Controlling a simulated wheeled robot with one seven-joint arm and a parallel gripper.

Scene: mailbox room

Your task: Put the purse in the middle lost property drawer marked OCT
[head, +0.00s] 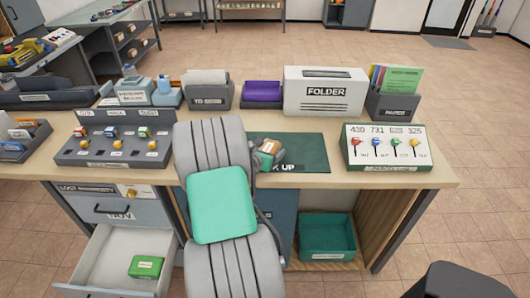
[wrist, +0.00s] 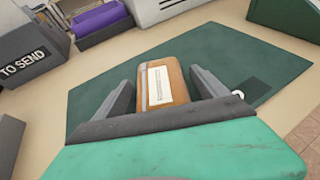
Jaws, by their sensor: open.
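A small brown-orange item (wrist: 170,78) with a white label, which may be the purse, lies on the dark green mat (wrist: 215,62). It also shows in the head view (head: 269,147), partly hidden by my arm. My gripper (wrist: 163,90) is open, with one finger on each side of the item; whether they touch it I cannot tell. On the left, under the table, a lost property drawer (head: 98,262) is pulled open with a green box (head: 146,267) inside. Its label is too small to read. A closed drawer (head: 118,212) sits above it.
A key rack (head: 115,160) stands left of my arm and a coloured-tag panel (head: 388,148) right. A TO SEND tray (wrist: 30,55), a purple item (head: 262,92) and a FOLDER box (head: 324,92) line the back. A teal bin (head: 327,238) sits below.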

